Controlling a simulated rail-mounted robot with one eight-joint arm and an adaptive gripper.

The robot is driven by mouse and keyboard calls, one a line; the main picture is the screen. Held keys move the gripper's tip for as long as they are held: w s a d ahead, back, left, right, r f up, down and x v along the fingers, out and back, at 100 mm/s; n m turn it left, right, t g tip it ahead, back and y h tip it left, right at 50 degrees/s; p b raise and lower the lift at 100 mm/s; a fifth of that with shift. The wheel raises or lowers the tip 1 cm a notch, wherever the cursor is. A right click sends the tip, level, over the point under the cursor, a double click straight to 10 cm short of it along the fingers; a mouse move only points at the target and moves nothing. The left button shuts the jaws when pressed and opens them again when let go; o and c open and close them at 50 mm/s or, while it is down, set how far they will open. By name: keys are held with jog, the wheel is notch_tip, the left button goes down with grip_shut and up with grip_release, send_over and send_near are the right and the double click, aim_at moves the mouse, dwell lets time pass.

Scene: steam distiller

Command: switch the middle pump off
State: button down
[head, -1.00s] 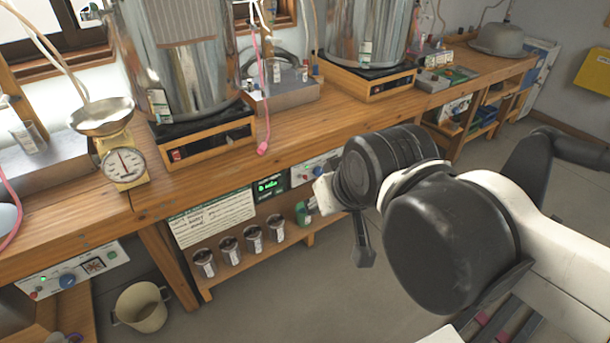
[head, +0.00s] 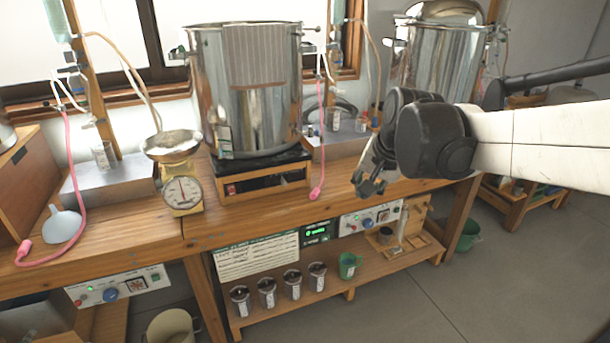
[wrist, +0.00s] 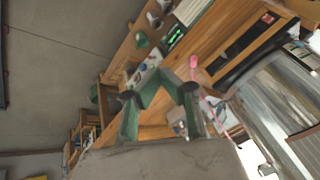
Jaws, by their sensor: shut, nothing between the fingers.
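A white pump panel (head: 370,220) with a blue knob and small red parts sits under the bench, right of a green-lit display (head: 317,232). Another similar panel (head: 118,287) with a blue knob, a green light and a black switch sits under the bench at the left. Only these two panels show clearly in the head view, and I cannot tell for sure which is the middle one. My gripper (head: 371,188) is shut and empty, in front of the bench edge above the right panel. In the wrist view, my gripper (wrist: 167,80) partly covers the small, blurred right panel (wrist: 143,69).
Steel pots (head: 252,95) stand on the bench, with a scale (head: 182,190) and pink hoses (head: 317,192) nearby. A lower shelf (head: 335,283) holds several small cups and a green jug (head: 348,265).

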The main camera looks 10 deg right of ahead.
aim_at(352, 227)
jog(key=w+d+f+m+g+y+b, duration=0.1)
jog(key=w+d+f+m, duration=0.25)
jog(key=w, duration=0.45)
jog(key=w+d+f+m, duration=0.2)
jog(key=w+d+f, duration=0.25)
jog(key=w, duration=0.25)
jog(key=w+d+f+m, duration=0.1)
jog(key=w+d+f, duration=0.3)
jog(key=f, duration=0.3)
jog(key=w+d+f+m+g+y+b, duration=0.1)
jog(key=w+d+f, duration=0.3)
jog(key=f, duration=0.4)
jog(key=shift+w+m, duration=0.55)
jog(key=shift+m, duration=0.2)
jog(key=b+x, duration=0.3)
jog(key=x, duration=1.1)
jog(key=shift+a+r, duration=0.1)
jog(key=shift+s+d+b, duration=0.1)
jog(key=shift+d+b, duration=0.1)
jog(key=shift+b, duration=0.15)
jog(key=shift+a+t, duration=0.15)
jog(key=shift+t, duration=0.15)
